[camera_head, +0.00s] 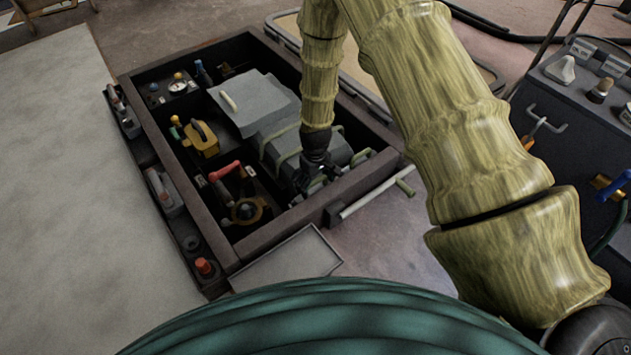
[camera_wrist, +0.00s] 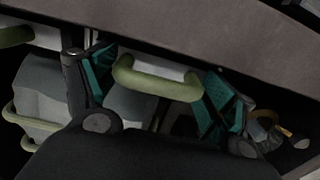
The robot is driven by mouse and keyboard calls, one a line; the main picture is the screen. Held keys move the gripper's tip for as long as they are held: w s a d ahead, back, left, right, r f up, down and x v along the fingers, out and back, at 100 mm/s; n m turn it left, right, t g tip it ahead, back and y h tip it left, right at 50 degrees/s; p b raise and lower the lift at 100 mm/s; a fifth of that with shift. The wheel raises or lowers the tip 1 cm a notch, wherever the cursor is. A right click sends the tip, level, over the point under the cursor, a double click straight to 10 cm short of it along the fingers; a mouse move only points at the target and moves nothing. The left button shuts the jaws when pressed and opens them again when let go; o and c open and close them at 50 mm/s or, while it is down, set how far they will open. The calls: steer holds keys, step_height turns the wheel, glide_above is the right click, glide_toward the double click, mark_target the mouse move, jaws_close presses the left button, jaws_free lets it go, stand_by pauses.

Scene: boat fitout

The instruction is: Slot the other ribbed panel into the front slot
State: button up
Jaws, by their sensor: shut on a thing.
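My gripper (camera_head: 318,176) reaches down into the dark open-topped case, near its front wall. In the wrist view my gripper (camera_wrist: 160,80) has its two teal-padded fingers at either end of a pale green handle (camera_wrist: 158,86), shut on it. The handle belongs to a grey panel (camera_wrist: 128,106), mostly hidden behind the gripper. I cannot make out ribs on it, nor the front slot, nor whether the panel sits in a slot. A grey block with green handles (camera_head: 284,140) lies behind my gripper, and a flat grey panel with a pale handle (camera_head: 252,104) lies further back.
The case's wooden front wall (camera_head: 280,225) is close to my gripper. Side compartments hold a yellow device (camera_head: 203,140) and a red-handled valve (camera_head: 225,171). A rod with a green grip (camera_head: 375,195) sticks out at the front. A dark console (camera_head: 575,125) stands right.

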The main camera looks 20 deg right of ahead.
steer(key=o, duration=1.3)
step_height(320, 180, up, 12)
steer(key=shift+m, duration=0.5)
steer(key=s+f+p, duration=0.1)
steer(key=s, duration=0.2)
steer(key=s+f+p, duration=0.1)
steer(key=s+f, duration=0.1)
steer(key=s, duration=0.1)
steer(key=s+d+f+p, duration=0.1)
steer(key=s+f, duration=0.1)
steer(key=shift+s+d, duration=0.1)
steer(key=shift+s, duration=0.3)
steer(key=s+d+f+m+p, duration=0.1)
steer(key=s+m+p, duration=0.15)
steer(key=s, duration=1.15)
steer(key=s+d+f+m+p, duration=0.1)
steer(key=s+p, duration=0.3)
steer(key=s, duration=1)
step_height(320, 180, up, 38)
steer(key=p, duration=3.7)
steer(key=shift+w, duration=0.2)
steer(key=shift+d+f, duration=0.1)
steer(key=shift+f, duration=0.05)
